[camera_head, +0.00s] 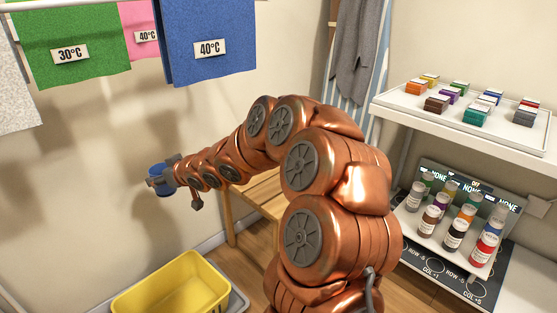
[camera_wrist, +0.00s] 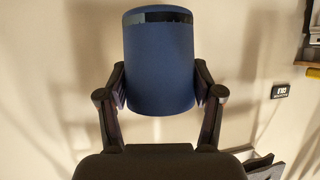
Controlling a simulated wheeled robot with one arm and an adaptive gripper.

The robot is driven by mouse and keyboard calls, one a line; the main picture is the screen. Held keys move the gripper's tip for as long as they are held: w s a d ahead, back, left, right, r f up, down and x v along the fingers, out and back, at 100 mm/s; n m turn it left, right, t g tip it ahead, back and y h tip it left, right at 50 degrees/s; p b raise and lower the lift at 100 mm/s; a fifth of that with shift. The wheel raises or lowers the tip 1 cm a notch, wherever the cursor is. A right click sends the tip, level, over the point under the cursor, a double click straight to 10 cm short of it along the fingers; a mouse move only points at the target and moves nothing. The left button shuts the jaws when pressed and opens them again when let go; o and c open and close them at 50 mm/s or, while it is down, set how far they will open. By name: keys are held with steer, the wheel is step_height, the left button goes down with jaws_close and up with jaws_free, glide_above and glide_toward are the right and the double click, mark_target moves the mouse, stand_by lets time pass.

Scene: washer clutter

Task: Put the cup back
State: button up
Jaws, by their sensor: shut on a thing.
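The cup is a blue cylinder with a dark band near one end. In the wrist view the cup (camera_wrist: 160,70) fills the top middle, between the two dark fingers of my gripper (camera_wrist: 160,95). The fingers are shut on its sides. In the head view the cup (camera_head: 157,172) is small and partly hidden by my gripper (camera_head: 165,180), which is stretched out to the left in front of the beige wall. The cup is held in the air. I cannot tell whether anything is inside it.
A yellow tub (camera_head: 170,290) stands at the lower left. A wooden table (camera_head: 258,193) is partly hidden behind my arm. Cloths hang above, including a blue one (camera_head: 208,35) and a green one (camera_head: 70,45). At right, shelves hold coloured blocks (camera_head: 475,117) and bottles (camera_head: 455,234).

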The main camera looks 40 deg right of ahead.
steer(key=s+d+f+m+h+p, duration=0.15)
steer(key=d+p, duration=0.25)
steer(key=d, duration=1.1)
steer(key=s+d+f+m+h+p, duration=0.1)
steer(key=s+d+f+p, duration=0.3)
steer(key=d, duration=1)
steer(key=s+d+f+p, duration=0.3)
steer(key=s+d, duration=0.1)
steer(key=d, duration=0.2)
step_height(320, 180, down, 6)
steer(key=b, duration=0.7)
steer(key=shift+d+f, duration=0.15)
steer(key=shift+f, duration=0.1)
steer(key=shift+f, duration=0.55)
steer(key=o, duration=1.3)
